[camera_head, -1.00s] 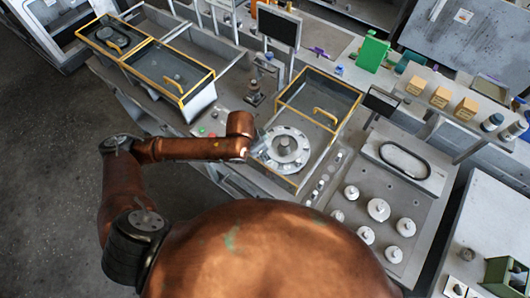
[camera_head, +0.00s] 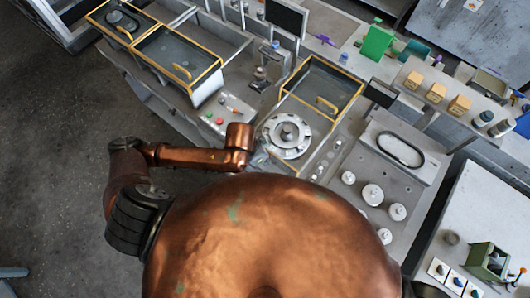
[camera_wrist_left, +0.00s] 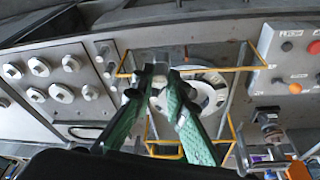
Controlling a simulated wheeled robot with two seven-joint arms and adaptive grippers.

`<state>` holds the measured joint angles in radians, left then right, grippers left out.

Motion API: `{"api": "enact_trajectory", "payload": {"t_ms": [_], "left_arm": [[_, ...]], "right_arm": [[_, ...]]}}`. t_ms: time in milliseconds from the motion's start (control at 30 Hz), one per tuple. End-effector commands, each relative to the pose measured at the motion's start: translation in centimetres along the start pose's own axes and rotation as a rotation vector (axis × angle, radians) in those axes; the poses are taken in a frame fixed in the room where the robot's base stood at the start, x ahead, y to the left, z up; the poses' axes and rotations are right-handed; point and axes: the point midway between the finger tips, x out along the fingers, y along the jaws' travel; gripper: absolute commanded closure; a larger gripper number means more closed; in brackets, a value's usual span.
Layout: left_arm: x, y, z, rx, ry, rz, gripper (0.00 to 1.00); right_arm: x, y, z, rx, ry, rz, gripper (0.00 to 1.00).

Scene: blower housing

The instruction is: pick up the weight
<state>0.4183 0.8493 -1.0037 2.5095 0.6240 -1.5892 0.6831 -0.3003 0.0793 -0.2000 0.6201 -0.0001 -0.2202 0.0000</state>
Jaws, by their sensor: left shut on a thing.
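My left gripper (camera_head: 263,160) is beside the round silver plate (camera_head: 287,135) at the front of the yellow-framed case. In the left wrist view its green fingers (camera_wrist_left: 160,84) are shut on a small pale piece (camera_wrist_left: 157,93), which looks like a weight; the fingers partly hide it. In the head view the held piece cannot be made out. Several other white round weights (camera_head: 372,194) stand on the grey panel to the right, and they also show at the left of the wrist view (camera_wrist_left: 40,67). My right gripper is not in view.
The yellow-framed glass case (camera_head: 325,90) stands behind the plate. A control panel with coloured buttons (camera_head: 219,121) is left of it. A grey panel with a black oval ring (camera_head: 400,149) lies right. Wooden blocks (camera_head: 436,92) stand farther back. My copper body hides the front.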

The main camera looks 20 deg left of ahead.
Motion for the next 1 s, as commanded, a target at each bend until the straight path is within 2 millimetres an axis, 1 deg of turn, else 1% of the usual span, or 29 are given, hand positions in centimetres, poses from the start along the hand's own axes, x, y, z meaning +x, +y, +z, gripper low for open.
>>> {"api": "enact_trajectory", "payload": {"t_ms": [33, 100, 367, 500, 700, 1000], "left_arm": [[-0.6, 0.1, -0.2, 0.000, 0.000, 0.001, 1.00], [-1.1, 0.1, -0.3, 0.000, 0.000, 0.001, 1.00], [-2.6, 0.1, -0.7, -0.001, 0.000, 0.000, 1.00], [-3.4, 0.4, -1.2, -0.001, 0.004, 0.004, 1.00], [-4.5, 0.2, -1.4, 0.000, 0.001, 0.002, 1.00], [-4.6, 0.1, -1.4, 0.000, 0.000, 0.001, 1.00]], "right_arm": [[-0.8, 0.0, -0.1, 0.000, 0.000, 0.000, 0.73], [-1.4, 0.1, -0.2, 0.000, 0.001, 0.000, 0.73], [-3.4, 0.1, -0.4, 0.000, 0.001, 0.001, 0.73], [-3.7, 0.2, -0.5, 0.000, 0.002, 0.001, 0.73], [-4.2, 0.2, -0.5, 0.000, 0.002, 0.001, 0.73], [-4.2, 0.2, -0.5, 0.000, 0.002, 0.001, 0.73]]}}
